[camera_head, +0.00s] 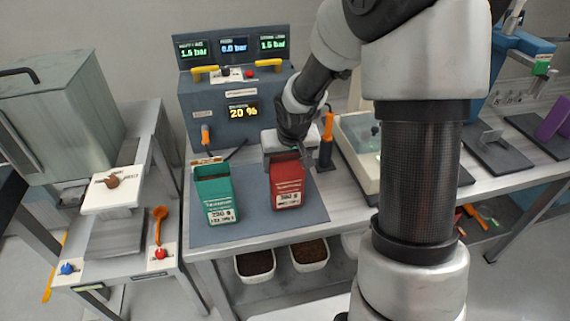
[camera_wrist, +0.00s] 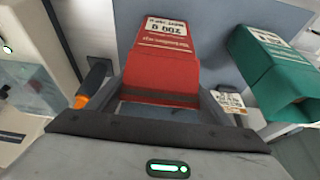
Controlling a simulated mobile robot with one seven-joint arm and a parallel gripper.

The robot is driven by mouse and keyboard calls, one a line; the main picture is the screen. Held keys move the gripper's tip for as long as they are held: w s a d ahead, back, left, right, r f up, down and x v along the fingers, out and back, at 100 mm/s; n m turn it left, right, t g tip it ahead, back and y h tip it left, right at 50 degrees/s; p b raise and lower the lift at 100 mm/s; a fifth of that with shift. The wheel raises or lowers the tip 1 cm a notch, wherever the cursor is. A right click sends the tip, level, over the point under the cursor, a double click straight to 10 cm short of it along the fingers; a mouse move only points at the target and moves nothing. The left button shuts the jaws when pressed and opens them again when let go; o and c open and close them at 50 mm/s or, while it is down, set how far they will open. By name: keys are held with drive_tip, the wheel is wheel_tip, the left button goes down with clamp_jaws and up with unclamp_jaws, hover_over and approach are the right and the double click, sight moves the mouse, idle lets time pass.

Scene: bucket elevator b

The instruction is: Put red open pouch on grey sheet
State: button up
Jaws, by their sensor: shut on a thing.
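The red pouch (camera_head: 288,184) stands upright at the right part of the grey sheet (camera_head: 252,226), which lies on the bench. I cannot tell whether its base touches the sheet. My gripper (camera_head: 284,153) is shut on the top of the red pouch from behind. In the wrist view the red pouch (camera_wrist: 163,58) sits between the fingers of my gripper (camera_wrist: 160,100), its label facing away at the top. The pouch's opening is mostly hidden by my gripper.
A green open pouch (camera_head: 215,194) stands left of the red one on the sheet. A control panel (camera_head: 236,98) with displays and yellow handles stands behind. An orange-handled tool (camera_head: 327,138) stands upright close by at right. Bare sheet lies in front.

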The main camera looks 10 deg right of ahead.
drive_tip(key=shift+f, duration=0.25)
drive_tip(key=o, duration=0.8)
drive_tip(key=shift+r, duration=0.1)
drive_tip(key=shift+s+r, duration=0.1)
drive_tip(key=shift+r, duration=0.55)
drive_tip(key=p+v, duration=0.2)
drive_tip(key=v, duration=0.9)
drive_tip(key=shift+s, duration=0.15)
drive_tip(key=shift+f, duration=0.1)
